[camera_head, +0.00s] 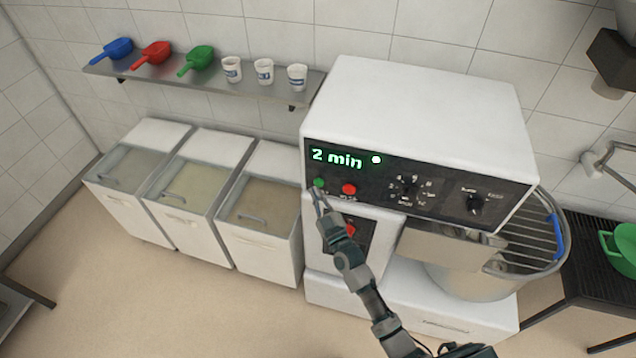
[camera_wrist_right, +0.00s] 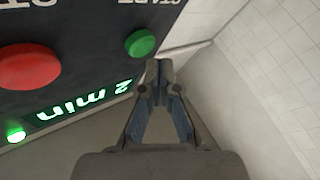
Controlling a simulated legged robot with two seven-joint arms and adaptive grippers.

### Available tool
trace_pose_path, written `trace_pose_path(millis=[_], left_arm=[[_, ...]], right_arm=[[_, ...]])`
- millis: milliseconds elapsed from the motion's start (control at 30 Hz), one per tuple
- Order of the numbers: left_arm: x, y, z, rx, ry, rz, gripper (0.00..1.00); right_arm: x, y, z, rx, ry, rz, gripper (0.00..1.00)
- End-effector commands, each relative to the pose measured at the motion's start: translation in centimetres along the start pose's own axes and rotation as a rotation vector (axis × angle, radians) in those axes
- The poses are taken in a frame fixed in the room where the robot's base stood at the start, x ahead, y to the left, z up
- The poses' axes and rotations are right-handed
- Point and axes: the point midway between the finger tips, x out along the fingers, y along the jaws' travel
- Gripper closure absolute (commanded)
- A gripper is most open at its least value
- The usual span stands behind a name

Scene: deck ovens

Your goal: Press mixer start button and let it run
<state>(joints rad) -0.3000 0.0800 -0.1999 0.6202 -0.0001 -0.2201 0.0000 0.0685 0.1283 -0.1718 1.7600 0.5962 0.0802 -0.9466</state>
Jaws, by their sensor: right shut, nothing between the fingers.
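The white mixer (camera_head: 420,100) has a dark control panel with a lit green display (camera_head: 337,158) reading "2 min" and a lit round dot beside it. The green start button (camera_head: 319,183) is at the panel's left, with the red stop button (camera_head: 349,189) to its right. In the wrist view the green button (camera_wrist_right: 140,43) is just beyond the fingertips and the red button (camera_wrist_right: 28,68) is further left. My right gripper (camera_head: 322,194) is shut and empty, its tips just below the green button; I cannot tell if they touch it. My left gripper is out of view.
The steel bowl (camera_head: 475,281) with a wire guard (camera_head: 530,235) is at the mixer's right. Three ingredient bins (camera_head: 262,235) stand left of it. A wall shelf (camera_head: 205,83) holds scoops and cups. A green container (camera_head: 622,250) sits on a dark rack at right.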

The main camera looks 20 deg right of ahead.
Motion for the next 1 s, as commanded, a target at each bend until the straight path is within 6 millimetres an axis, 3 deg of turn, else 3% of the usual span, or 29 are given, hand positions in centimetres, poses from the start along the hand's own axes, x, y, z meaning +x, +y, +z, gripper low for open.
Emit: trace_pose_path(millis=[267,700,1000], left_arm=[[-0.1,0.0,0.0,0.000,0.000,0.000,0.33],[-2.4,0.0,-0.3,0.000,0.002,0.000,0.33],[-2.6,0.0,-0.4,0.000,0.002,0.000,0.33]], right_arm=[[-0.1,-0.1,-0.1,0.001,-0.001,-0.001,1.00],[-2.9,-2.1,-2.3,0.002,-0.001,0.000,1.00],[-3.5,-2.6,-2.5,0.001,0.000,0.000,1.00]])
